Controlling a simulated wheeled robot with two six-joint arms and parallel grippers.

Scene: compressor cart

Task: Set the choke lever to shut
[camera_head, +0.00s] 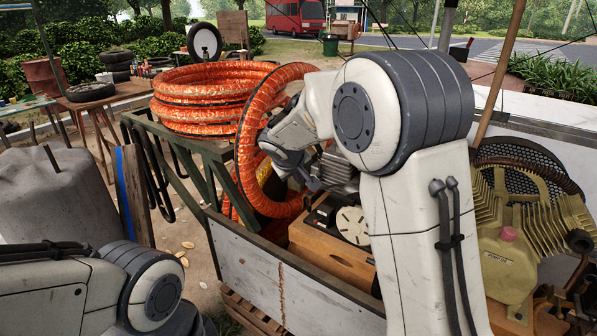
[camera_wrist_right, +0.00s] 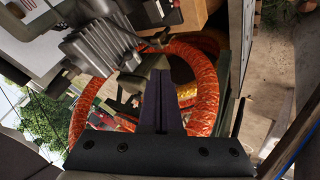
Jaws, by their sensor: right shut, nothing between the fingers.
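My right gripper (camera_head: 306,178) is shut and empty, in front of the orange hose ring and beside a grey finned engine (camera_head: 341,168). In the right wrist view its fingers (camera_wrist_right: 161,85) are together, with the finned engine (camera_wrist_right: 97,45) to their upper left. A small dark part (camera_wrist_right: 156,40) sticks out beside the engine, above the fingertips; I cannot tell whether it is the choke lever. My right arm hides much of the engine area in the head view. My left arm shows at the lower left, but its gripper is out of view.
Orange hose (camera_head: 200,85) is coiled on the cart, and one upright ring (camera_head: 247,150) stands close to my right gripper. A wooden box (camera_head: 330,257) carries a pale slotted disc (camera_head: 352,225). A yellowish pump (camera_head: 508,262) stands at the right. The cart's grey side panel (camera_head: 290,290) borders the front.

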